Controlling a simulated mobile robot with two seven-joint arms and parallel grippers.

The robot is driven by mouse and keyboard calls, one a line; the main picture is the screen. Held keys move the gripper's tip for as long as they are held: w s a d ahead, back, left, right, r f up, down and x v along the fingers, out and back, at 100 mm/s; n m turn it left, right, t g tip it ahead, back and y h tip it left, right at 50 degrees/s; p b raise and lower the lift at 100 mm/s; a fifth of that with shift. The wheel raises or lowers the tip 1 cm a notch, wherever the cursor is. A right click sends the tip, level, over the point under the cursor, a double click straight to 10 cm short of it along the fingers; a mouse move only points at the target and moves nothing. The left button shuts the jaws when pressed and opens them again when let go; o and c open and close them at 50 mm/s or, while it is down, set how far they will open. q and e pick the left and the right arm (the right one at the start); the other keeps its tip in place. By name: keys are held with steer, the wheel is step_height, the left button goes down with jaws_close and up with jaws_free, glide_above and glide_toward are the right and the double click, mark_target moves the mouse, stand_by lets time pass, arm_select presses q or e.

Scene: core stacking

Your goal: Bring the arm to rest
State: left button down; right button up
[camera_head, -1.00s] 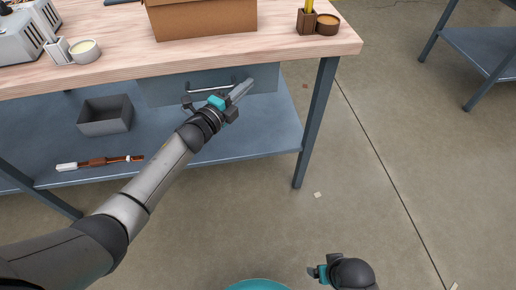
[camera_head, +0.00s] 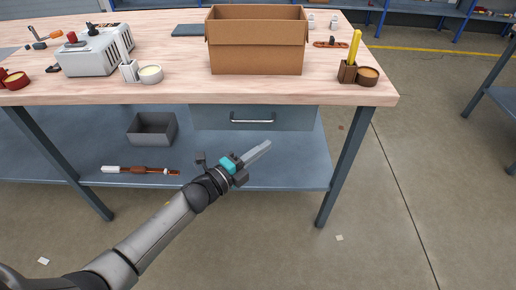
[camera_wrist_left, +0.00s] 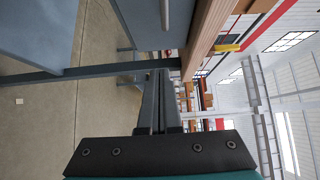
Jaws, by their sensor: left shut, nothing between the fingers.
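My left arm comes in from the lower left in the head view. Its gripper (camera_head: 257,153) is shut and empty, in front of the workbench and below the drawer (camera_head: 254,117). In the left wrist view the two fingers of the left gripper (camera_wrist_left: 159,80) lie together, with nothing between them. The fingers appear clear of the bench. My right gripper is in neither current view.
The workbench (camera_head: 190,95) has a wooden top and a lower shelf (camera_head: 265,178). A cardboard box (camera_head: 256,50), a grey machine (camera_head: 97,52) and small cups stand on top. A grey bin (camera_head: 152,128) sits on the shelf. The floor to the right (camera_head: 390,200) is open.

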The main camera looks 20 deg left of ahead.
arm_select(q)
steer(key=shift+s+a, duration=0.35)
steer(key=shift+s, duration=0.3)
arm_select(e)
steer(key=shift+s+d+f, duration=0.15)
steer(key=shift+s+f, duration=0.1)
